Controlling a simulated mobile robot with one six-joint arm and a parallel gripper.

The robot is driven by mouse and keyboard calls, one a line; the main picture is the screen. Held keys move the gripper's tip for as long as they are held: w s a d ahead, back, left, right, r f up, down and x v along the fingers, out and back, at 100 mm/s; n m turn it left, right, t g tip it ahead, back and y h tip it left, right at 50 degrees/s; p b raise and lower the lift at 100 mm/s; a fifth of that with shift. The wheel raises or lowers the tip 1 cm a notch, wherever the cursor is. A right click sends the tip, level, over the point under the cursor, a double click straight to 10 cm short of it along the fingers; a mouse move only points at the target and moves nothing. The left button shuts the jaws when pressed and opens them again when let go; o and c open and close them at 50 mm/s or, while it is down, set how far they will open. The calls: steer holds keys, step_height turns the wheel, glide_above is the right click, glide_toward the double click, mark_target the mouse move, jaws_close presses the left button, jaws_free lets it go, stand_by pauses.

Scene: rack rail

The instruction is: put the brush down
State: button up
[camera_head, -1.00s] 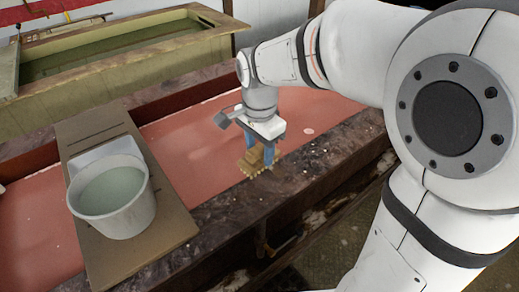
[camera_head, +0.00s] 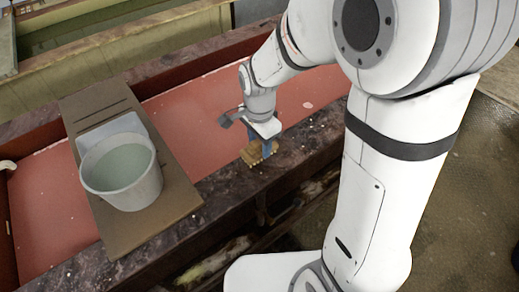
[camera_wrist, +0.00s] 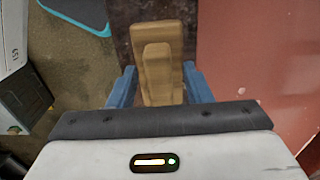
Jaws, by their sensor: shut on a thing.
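The brush (camera_head: 254,153) is a small tan wooden block-like thing with a raised handle part. In the head view it is at the dark stone-like edge of the red basin. My gripper (camera_head: 258,146) points down with its blue fingers on either side of the brush and is shut on it. In the wrist view the brush (camera_wrist: 159,62) stands between the two blue fingers (camera_wrist: 160,88), over the dark ledge. Whether its underside touches the ledge is hard to tell.
The dark speckled ledge (camera_head: 222,190) borders the red basin (camera_head: 190,110). A board (camera_head: 165,219) spans the basin and carries a white bucket (camera_head: 135,194) of greenish liquid. A greenish trough (camera_head: 120,60) stands behind. The floor lies in front of the ledge.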

mark_target(259, 152)
steer(key=shift+f, duration=1.9)
steer(key=shift+f, duration=0.2)
steer(key=o, duration=0.9)
